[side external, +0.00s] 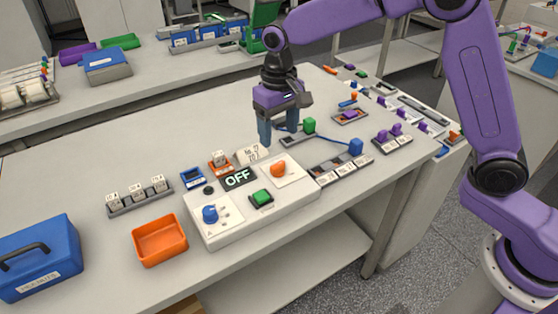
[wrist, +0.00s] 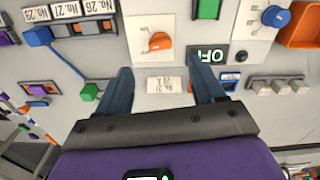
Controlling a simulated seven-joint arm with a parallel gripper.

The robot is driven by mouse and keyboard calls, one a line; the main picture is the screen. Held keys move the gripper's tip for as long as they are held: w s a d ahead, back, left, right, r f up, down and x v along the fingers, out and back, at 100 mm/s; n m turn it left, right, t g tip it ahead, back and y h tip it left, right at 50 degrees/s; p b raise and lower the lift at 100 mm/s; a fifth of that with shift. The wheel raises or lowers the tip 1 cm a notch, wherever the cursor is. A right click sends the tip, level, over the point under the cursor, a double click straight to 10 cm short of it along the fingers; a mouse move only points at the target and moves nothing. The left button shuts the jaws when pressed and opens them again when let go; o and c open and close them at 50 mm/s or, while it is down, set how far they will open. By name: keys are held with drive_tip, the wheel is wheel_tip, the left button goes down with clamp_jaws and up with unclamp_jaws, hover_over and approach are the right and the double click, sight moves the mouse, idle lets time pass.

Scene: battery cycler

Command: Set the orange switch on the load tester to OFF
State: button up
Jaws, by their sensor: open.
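The load tester (side external: 222,229) is a white box on the bench. Its orange switch (side external: 278,169) sits on a white plate at the box's right end; it also shows in the wrist view (wrist: 159,41). Small markings surround the switch; I cannot tell surely which one it points to. The black display (side external: 238,179) beside it reads OFF, and appears upside down in the wrist view (wrist: 213,54). My gripper (side external: 278,138) is open and empty, pointing down above the bench behind the tester, apart from the switch. In the wrist view the switch lies beyond the fingertips (wrist: 163,75).
The tester also has a blue knob (side external: 210,214) and a green button (side external: 261,198). A white label card (side external: 252,154) stands under my gripper. An orange tray (side external: 160,240) and blue case (side external: 40,262) are at left. A blue cable joins a green block (side external: 309,125) nearby.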

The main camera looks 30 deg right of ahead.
sight(279, 165)
wheel_tip(279, 165, down, 10)
drive_tip(key=shift+r, duration=0.15)
idle(0.3)
drive_tip(key=c, duration=1.1)
